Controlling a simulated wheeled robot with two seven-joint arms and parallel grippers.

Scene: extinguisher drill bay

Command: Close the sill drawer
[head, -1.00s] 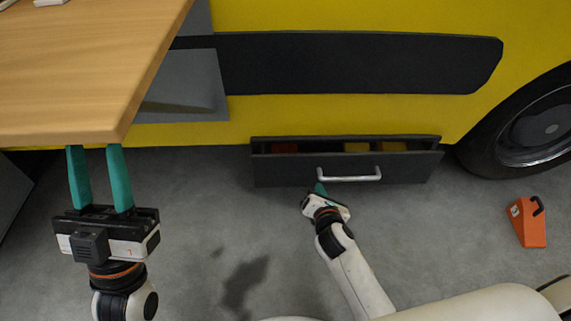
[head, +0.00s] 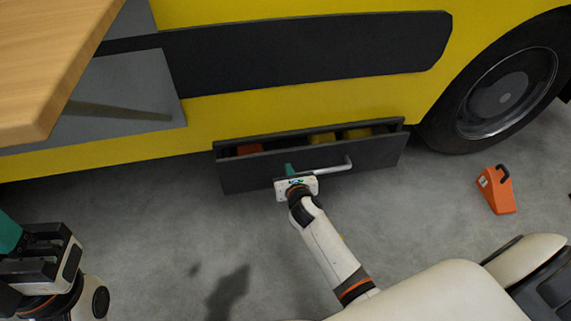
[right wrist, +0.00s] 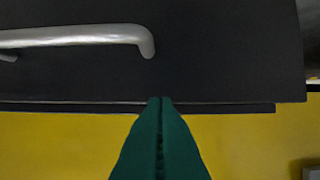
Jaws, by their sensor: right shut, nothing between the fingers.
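The sill drawer (head: 240,172) is a dark grey box low in the yellow vehicle side, and it stands partly open. Its silver bar handle (head: 335,167) also shows in the right wrist view (right wrist: 75,36). Red and yellow things show inside over the front's top edge. My right gripper (head: 289,169) is shut and empty, at the drawer front by the handle's left end. In the right wrist view its green fingertips (right wrist: 160,100) overlap the drawer front's edge; I cannot tell whether they touch it. My left gripper (head: 10,235) is cut off at the left edge, its opening unclear.
A wooden tabletop (head: 50,60) juts in at the upper left. A black wheel (head: 500,95) stands right of the drawer. An orange wheel chock (head: 496,190) lies on the grey floor at the right. The floor in front of the drawer is otherwise clear.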

